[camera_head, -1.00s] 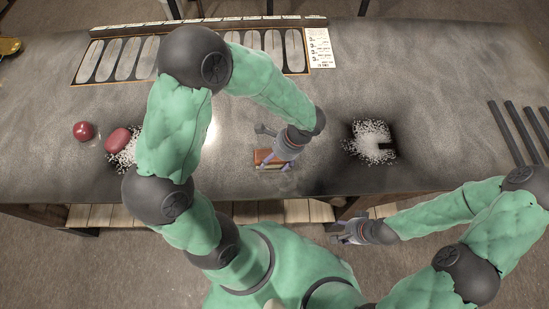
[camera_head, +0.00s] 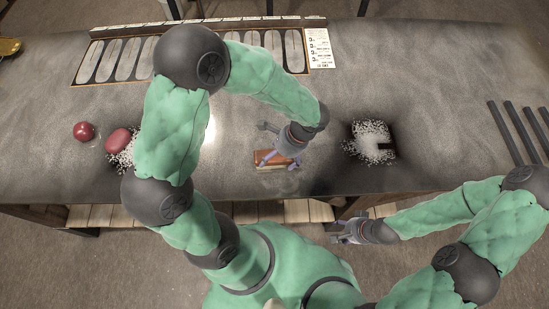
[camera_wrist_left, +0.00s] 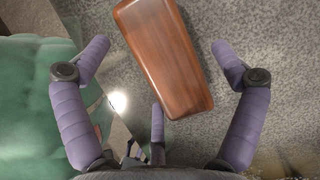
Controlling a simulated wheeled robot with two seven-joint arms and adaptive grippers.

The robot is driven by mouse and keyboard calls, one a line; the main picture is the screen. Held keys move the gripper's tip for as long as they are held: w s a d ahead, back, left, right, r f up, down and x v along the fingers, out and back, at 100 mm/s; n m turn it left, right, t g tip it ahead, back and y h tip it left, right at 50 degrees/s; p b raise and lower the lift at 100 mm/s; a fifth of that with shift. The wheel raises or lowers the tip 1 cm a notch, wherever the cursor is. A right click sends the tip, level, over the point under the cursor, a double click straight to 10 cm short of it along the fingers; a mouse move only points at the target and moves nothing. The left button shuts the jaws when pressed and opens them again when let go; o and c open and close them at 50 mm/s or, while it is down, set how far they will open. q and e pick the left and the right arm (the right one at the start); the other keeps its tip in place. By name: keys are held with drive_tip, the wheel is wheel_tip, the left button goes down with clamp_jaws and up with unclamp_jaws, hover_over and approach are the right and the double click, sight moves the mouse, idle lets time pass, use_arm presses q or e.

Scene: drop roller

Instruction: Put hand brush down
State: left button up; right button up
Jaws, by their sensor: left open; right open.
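The hand brush, a reddish-brown wooden block (camera_head: 272,157), lies on the grey worktable near its front edge. In the left wrist view the brush (camera_wrist_left: 165,55) reaches in from the top, slightly tilted, between the spread purple fingers. My left gripper (camera_head: 279,162) is over the brush and partly hides it in the head view. It is open (camera_wrist_left: 160,80), with visible gaps between the brush and both side fingers. My right gripper (camera_head: 342,233) is open and empty, in front of the table's front edge.
A speckled white patch (camera_head: 370,135) lies to the right of the brush. Another (camera_head: 124,158) is at the left, with a dark red oblong object (camera_head: 119,140) and a red round object (camera_head: 84,131). Dark bars (camera_head: 516,132) lie at the right. A tray panel (camera_head: 118,60) lies along the back.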

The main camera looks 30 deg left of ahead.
use_arm(q)
drive_tip(key=v, duration=0.6)
drive_tip(key=p+v, duration=0.1)
drive_tip(key=v, duration=0.1)
drive_tip(key=shift+s+d+r, duration=0.2)
drive_tip(key=shift+d+r, duration=0.15)
drive_tip(key=shift+d, duration=0.05)
